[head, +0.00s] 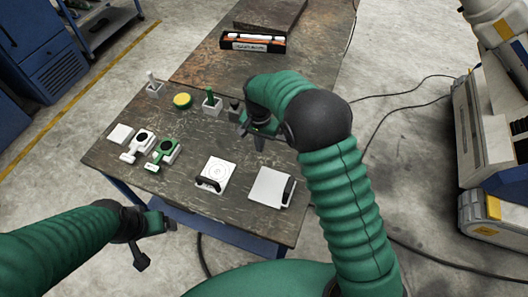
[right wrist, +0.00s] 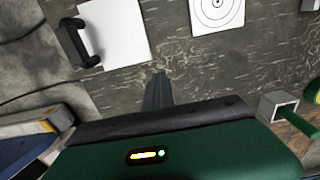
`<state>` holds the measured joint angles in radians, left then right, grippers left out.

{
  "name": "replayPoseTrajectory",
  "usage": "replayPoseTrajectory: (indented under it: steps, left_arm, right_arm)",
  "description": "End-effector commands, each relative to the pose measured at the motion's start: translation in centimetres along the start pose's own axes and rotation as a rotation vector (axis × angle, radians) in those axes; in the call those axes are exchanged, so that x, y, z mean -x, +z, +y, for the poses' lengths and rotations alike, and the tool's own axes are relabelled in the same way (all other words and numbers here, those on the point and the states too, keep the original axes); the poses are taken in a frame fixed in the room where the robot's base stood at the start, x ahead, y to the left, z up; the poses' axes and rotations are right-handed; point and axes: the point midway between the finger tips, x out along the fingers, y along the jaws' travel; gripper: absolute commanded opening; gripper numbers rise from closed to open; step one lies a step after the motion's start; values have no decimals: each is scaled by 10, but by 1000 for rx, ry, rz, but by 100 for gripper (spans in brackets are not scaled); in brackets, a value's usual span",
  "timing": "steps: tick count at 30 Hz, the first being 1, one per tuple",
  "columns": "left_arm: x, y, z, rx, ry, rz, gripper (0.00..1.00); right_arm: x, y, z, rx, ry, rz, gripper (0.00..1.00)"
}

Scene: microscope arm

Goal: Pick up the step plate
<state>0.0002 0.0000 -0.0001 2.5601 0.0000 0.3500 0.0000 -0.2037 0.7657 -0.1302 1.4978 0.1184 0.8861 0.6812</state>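Two white plates with black handles lie on the dark table; neither is labelled, so I cannot tell which is the step plate. One is plain (head: 267,186), at the table's front right, and it also shows in the right wrist view (right wrist: 122,32). The other bears printed circles (head: 217,170), left of it, and it is partly seen in the right wrist view (right wrist: 217,13). My right gripper (head: 251,137) hangs above the table behind the plates, apart from both, its fingers apart and empty. My left gripper (head: 157,243) is open and empty off the table's front left edge.
Left on the table (head: 135,107) are a small white block (head: 121,133), a white tool (head: 140,143), a green tool (head: 164,154) and a yellow disc (head: 182,100). Small holders (head: 212,104) stand behind. A black tray (head: 252,42) lies at the back.

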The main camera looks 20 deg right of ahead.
Motion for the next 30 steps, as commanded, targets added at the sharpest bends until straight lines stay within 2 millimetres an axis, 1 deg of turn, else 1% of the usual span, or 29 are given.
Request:
replayPoseTrajectory:
  steps: [3,9,10,27,28,30]
  left_arm:
    - [0,0,0,0,0,0,80]
    - [0,0,0,0,0,0,80]
    - [0,0,0,0,0,0,80]
    - [0,0,0,0,0,0,80]
    - [0,0,0,0,0,0,80]
    - [0,0,0,0,0,0,80]
  right_arm:
    - [1,0,-4,0,1,1,0]
    - [2,1,-4,0,1,2,0]
    - [2,1,-4,0,1,2,2]
    - [2,0,-4,0,0,2,77]
    - [2,0,-4,0,0,2,80]
    - [2,0,-4,0,0,2,80]
